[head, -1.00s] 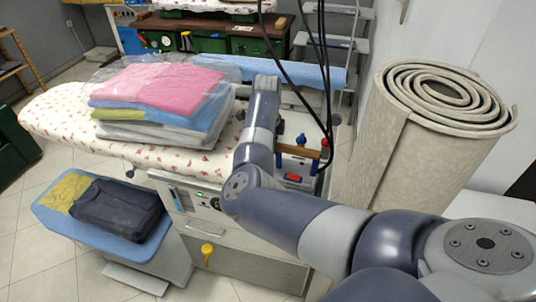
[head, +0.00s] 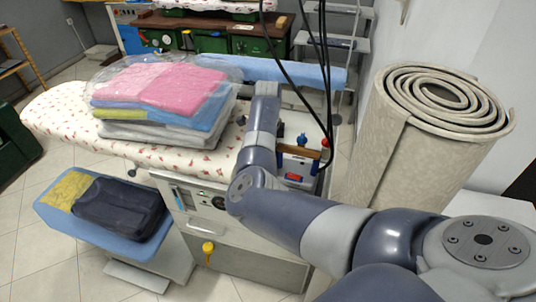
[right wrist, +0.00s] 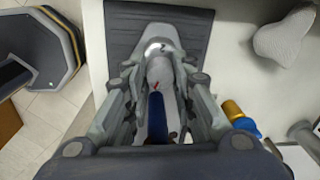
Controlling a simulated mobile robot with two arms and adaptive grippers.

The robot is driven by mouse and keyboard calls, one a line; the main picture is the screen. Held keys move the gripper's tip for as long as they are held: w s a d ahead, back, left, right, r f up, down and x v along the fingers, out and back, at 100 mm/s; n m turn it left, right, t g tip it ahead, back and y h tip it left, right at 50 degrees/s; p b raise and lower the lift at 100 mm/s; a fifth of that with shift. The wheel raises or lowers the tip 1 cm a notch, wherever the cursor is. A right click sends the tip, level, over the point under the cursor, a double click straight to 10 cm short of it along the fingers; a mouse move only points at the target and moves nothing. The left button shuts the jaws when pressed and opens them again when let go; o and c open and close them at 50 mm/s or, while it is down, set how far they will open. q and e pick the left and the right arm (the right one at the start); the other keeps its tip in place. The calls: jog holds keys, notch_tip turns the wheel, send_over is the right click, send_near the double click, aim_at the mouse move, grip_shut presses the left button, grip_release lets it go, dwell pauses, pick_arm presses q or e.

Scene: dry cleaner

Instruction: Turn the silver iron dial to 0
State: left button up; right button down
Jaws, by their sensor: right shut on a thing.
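In the right wrist view, my right gripper (right wrist: 158,80) reaches over the silver iron (right wrist: 157,47), which lies on a dark grey pad (right wrist: 190,25). Its fingers are closed in on either side of a grey rounded part with a small red mark, which I take for the iron's dial (right wrist: 158,70). The blue handle (right wrist: 156,120) runs from there toward the palm. The dial's numbers cannot be read. In the head view, my right arm hides this gripper and most of the iron beyond it. My left gripper is not in view.
The ironing board (head: 65,112) carries bagged folded clothes (head: 160,90). A second iron or device with a brown handle (head: 305,150) stands right of my forearm. Black hoses (head: 325,70) hang close by. A rolled carpet (head: 400,150) stands at the right.

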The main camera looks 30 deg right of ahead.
jog(key=shift+n, duration=0.3)
jog(key=c, duration=1.3)
grip_release()
jog(key=shift+s+a+r, duration=0.1)
jog(key=shift+s+r, duration=0.05)
jog(key=shift+r, duration=2.9)
jog(key=shift+s+a+r, duration=0.1)
jog(key=shift+r, duration=2.9)
